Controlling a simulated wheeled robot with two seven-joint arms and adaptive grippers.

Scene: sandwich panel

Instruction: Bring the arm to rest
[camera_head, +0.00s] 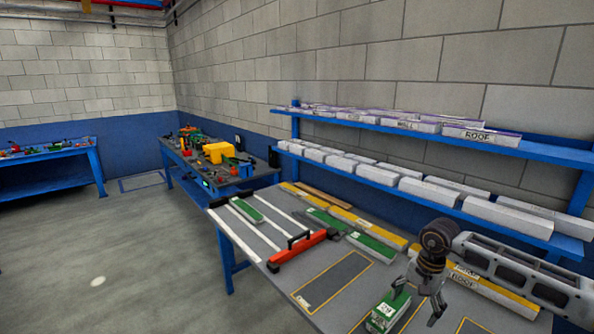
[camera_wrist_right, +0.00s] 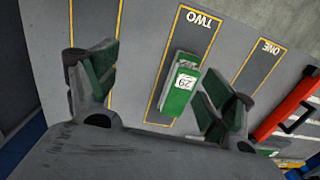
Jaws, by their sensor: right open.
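My right gripper (camera_head: 418,298) hangs over the near right part of the grey workbench (camera_head: 258,249), its fingers pointing down. It is open and empty, and its two green-padded fingers also show apart in the right wrist view (camera_wrist_right: 160,75). A green and white block (camera_head: 386,311) labelled 29 lies in the yellow-outlined slot marked TWO. In the right wrist view the block (camera_wrist_right: 181,88) shows beyond the fingers, seemingly apart from them. My right arm comes in from the right. My left gripper is not in view.
A red bar tool (camera_head: 301,246) lies left of an empty outlined slot (camera_head: 332,281) marked ONE. Green and yellow panels (camera_head: 368,229) line the bench's back. Blue shelves (camera_head: 394,181) with white boxes stand behind. A second cluttered bench (camera_head: 263,182) stands farther off; the floor at left is clear.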

